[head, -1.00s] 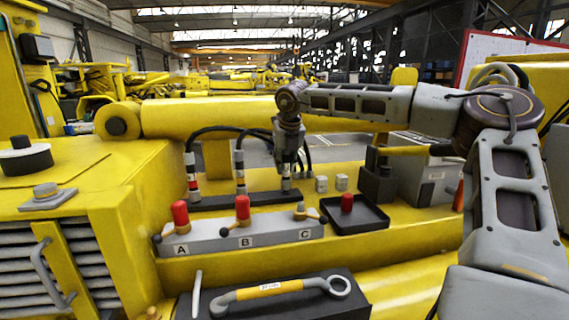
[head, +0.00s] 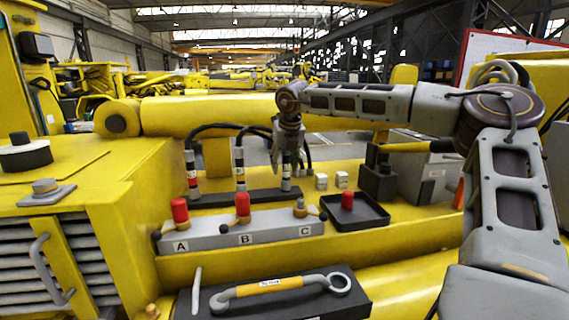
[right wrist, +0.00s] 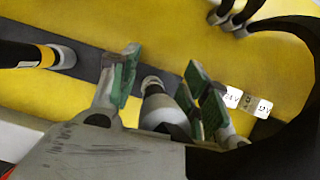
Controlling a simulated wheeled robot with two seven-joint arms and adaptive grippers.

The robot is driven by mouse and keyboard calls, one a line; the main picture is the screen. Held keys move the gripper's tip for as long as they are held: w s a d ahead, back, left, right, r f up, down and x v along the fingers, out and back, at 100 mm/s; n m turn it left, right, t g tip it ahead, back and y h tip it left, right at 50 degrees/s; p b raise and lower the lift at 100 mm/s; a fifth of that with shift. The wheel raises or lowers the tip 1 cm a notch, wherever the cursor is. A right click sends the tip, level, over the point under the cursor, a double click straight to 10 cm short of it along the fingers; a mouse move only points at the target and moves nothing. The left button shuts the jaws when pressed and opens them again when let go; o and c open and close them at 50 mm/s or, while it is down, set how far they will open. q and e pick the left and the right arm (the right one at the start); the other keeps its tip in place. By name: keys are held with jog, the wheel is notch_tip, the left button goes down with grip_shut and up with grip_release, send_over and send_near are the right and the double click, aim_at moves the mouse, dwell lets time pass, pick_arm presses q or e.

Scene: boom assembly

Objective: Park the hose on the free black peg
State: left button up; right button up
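The hose (head: 286,184) stands upright at the right end of a black rail (head: 215,200), its metal end low on or just over the rail. I cannot tell how fully it sits on a peg, because the peg is hidden. My right gripper (head: 288,152) is around the hose from above. In the right wrist view, my right gripper's green-padded fingers (right wrist: 165,85) are spread, with gaps beside the hose's metal end (right wrist: 162,108) between them. Two other banded hoses stand on the rail, one at the left (head: 192,176) and one in the middle (head: 240,168). My left gripper is out of view.
A grey block (head: 240,228) marked A, B, C stands in front. Red caps cover A (head: 180,210) and B (head: 242,206); C (head: 300,208) shows bare metal. A black tray (head: 372,222) holds a red cap (head: 347,200). Small white blocks (head: 332,181) sit right of the rail.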

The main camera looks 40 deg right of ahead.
dwell(0.3)
jog(key=v, duration=1.2)
jog(key=shift+a+f, duration=0.1)
dwell(0.6)
